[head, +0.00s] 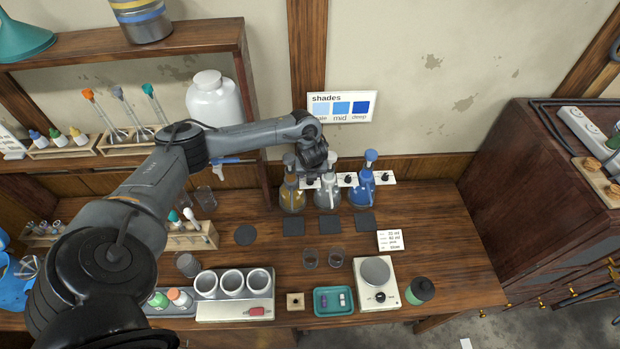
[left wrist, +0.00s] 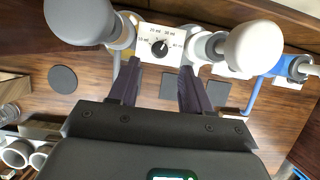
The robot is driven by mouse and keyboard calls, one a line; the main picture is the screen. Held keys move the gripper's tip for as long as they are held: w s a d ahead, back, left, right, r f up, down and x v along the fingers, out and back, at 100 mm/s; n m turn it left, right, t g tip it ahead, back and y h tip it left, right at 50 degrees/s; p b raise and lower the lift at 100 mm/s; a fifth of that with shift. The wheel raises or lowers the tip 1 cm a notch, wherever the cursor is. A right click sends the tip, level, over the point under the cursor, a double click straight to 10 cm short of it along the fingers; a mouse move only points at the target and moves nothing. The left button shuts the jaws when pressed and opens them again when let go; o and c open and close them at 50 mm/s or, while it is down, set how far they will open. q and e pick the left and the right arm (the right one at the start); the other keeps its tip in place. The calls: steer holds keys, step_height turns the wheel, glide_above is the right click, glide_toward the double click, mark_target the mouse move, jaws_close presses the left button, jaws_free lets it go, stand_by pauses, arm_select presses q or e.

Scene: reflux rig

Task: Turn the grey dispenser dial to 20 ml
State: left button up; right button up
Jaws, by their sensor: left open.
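Three dispenser bottles stand in a row at the back of the bench: amber (head: 292,198), clear grey (head: 328,197) and blue (head: 363,191). My left gripper (head: 312,168) is over the amber and grey bottles. In the left wrist view its jaws (left wrist: 159,78) are open and empty. A black dial (left wrist: 159,47) on a white plate marked 10 to 40 ml shows beyond and between the fingertips. Its pale pointer leans up and right, seemingly toward 30 ml. Pale round dispenser tops flank the plate. I cannot tell whether the jaws touch the dial. My right gripper is out of view.
Dark square pads (head: 330,225) lie before the bottles. Two small glasses (head: 310,259), a hotplate (head: 375,271), a teal tray (head: 318,309) and a printed card (head: 390,240) are nearer the front. A tube rack (head: 190,238) stands left. Bare bench lies at right.

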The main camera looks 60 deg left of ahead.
arm_select(q)
steer(key=x, duration=0.6)
steer(key=shift+w+a+f, duration=0.1)
steer(key=shift+a+f, duration=0.05)
steer(key=shift+f, duration=0.2)
jaws_close()
steer(key=shift+w+r+n+g+p, duration=0.1)
steer(key=shift+n+g+p, duration=0.2)
steer(key=shift+n+p, duration=0.45)
steer(key=shift+n, duration=0.75)
